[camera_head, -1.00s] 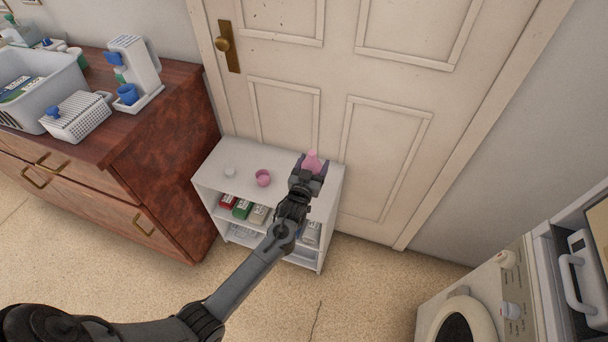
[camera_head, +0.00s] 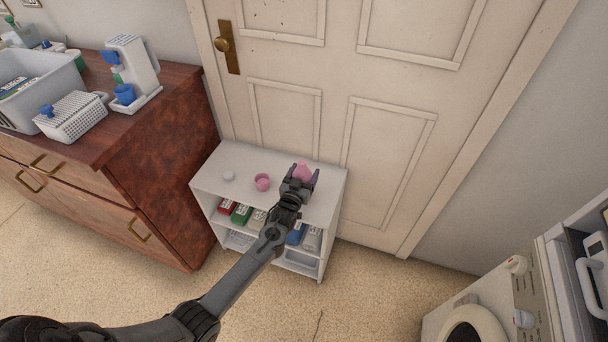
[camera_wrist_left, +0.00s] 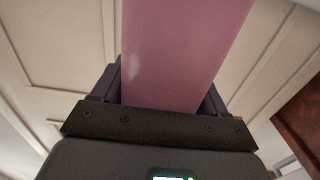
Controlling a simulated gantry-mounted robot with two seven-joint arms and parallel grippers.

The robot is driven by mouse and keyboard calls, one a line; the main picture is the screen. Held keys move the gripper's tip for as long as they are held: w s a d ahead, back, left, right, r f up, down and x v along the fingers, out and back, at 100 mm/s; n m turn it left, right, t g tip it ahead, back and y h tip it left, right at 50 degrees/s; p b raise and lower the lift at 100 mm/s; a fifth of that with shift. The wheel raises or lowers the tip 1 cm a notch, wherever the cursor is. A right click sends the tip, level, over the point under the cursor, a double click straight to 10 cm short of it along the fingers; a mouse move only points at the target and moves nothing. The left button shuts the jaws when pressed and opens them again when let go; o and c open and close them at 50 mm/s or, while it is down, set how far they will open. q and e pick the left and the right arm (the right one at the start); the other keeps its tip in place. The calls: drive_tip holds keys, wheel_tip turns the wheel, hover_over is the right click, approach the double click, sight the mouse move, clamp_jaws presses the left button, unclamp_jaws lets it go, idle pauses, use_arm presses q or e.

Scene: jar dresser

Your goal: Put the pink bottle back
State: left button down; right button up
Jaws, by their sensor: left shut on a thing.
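The pink bottle (camera_head: 302,167) is at the right part of the white shelf unit's top (camera_head: 245,160). My left gripper (camera_head: 301,174) is shut on it, with one finger on each side. In the left wrist view the pink bottle (camera_wrist_left: 182,50) fills the space between the fingers. The gripper hides the bottle's lower part, so I cannot tell whether it touches the shelf top. A pink cup (camera_head: 262,182) stands to the left of the bottle, with a small white round piece (camera_head: 229,176) further left. My right gripper is not in view.
Boxes and containers, such as a green one (camera_head: 241,215), fill the shelves below. A panelled door (camera_head: 285,112) is right behind. A wooden dresser (camera_head: 160,160) with a white bin (camera_head: 40,85) stands at left. A white appliance (camera_head: 490,300) is at lower right.

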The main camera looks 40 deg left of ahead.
use_arm(q)
drive_tip(key=shift+r, duration=0.15)
drive_tip(key=shift+w, duration=0.1)
unclamp_jaws()
drive_tip(key=shift+f, duration=0.25)
